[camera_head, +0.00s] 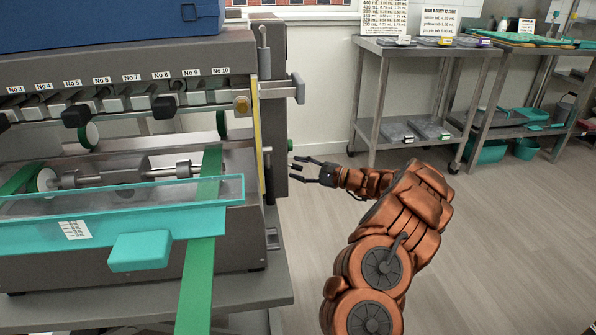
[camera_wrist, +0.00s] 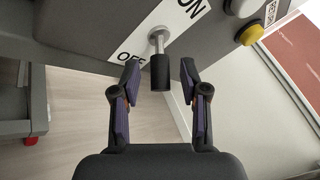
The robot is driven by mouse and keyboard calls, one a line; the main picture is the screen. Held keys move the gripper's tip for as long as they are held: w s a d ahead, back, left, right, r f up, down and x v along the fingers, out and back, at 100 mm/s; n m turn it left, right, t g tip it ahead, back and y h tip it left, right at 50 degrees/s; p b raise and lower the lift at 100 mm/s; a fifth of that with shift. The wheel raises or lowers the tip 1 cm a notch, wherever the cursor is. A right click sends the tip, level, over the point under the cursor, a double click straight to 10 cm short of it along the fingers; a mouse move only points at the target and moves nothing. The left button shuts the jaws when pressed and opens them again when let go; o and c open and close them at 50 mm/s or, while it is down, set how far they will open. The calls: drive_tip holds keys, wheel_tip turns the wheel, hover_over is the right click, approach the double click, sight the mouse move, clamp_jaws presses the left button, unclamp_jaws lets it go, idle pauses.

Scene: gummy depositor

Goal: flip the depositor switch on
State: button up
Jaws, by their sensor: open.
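The depositor (camera_head: 265,130) stands at the left in the head view, and its right side faces my gripper (camera_head: 298,170). In the wrist view, the depositor switch (camera_wrist: 159,70) is a short metal lever with a black cylindrical knob. It sticks out from a grey panel beside a white label (camera_wrist: 150,40) reading ON at upper right and OFF at lower left. The lever's end lies nearer the OFF lettering. My gripper (camera_wrist: 160,68) is open, with one finger on each side of the knob and visible gaps to both. I cannot make out the switch in the head view.
A white button and a yellow button (camera_wrist: 250,34) sit right of the label. A green knob (camera_head: 290,145) is on the depositor's side. A metal table (camera_head: 430,47) with signs and trays stands at the back. The floor right of my arm is clear.

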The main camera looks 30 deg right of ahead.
drive_tip(key=shift+w+a, duration=0.25)
drive_tip(key=shift+c, duration=0.4)
clamp_jaws()
